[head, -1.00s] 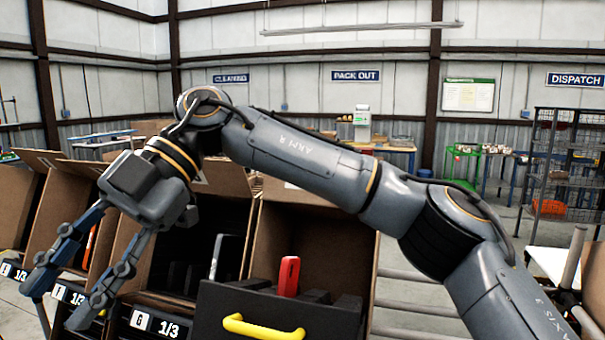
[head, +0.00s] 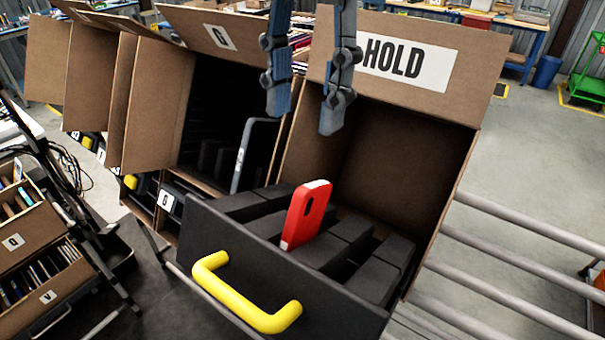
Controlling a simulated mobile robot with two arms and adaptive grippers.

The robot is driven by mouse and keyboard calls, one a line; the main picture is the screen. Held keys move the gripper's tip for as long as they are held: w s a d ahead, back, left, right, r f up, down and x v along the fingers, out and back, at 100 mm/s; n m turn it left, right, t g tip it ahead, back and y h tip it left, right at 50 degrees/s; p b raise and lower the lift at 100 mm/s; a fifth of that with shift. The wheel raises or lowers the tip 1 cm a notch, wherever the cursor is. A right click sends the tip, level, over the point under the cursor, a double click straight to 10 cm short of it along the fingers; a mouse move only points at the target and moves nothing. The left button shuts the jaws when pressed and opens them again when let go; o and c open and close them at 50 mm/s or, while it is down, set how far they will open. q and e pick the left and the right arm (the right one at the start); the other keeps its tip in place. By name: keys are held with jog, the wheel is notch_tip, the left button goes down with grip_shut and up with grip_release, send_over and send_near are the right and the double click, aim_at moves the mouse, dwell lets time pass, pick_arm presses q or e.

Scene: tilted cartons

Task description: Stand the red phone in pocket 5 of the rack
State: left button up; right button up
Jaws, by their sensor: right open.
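The red phone (head: 306,214) stands on end, leaning a little, in a slot between the black dividers of the rack (head: 225,245). Its upper part sticks out above the dividers; its lower end is hidden. The rack is black with a yellow handle (head: 245,296) on its front and sits at the mouth of the carton marked HOLD (head: 465,170). I see no pocket numbers on it. My right gripper (head: 305,112) points down above and behind the phone in the picture, its two fingers apart with nothing between them. My left gripper is not in view.
A carton marked G (head: 150,125) stands left of the HOLD carton, with a grey flat device (head: 252,155) upright in it. More tilted cartons line up farther left. Metal rollers (head: 530,258) run at right. Smaller boxes (head: 40,235) stand at lower left.

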aim_at(299, 191)
jog(key=f, duration=0.2)
jog(key=f+p, duration=0.1)
jog(key=f, duration=0.5)
jog(key=shift+s+a, duration=0.1)
jog(key=shift+s, duration=0.2)
jog(key=f, duration=0.1)
jog(key=f+p, duration=0.1)
jog(key=f, duration=0.1)
jog(key=shift+s+a+f, duration=0.15)
jog(key=shift+a+f, duration=0.05)
jog(key=shift+f, duration=0.05)
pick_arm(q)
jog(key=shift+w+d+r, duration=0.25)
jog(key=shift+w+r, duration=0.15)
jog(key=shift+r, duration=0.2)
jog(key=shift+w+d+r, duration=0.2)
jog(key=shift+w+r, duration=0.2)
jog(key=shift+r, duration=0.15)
pick_arm(e)
jog(key=shift+f, duration=0.55)
grip_shut()
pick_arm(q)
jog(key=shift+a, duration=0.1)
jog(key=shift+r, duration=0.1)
pick_arm(e)
jog(key=shift+r, duration=0.15)
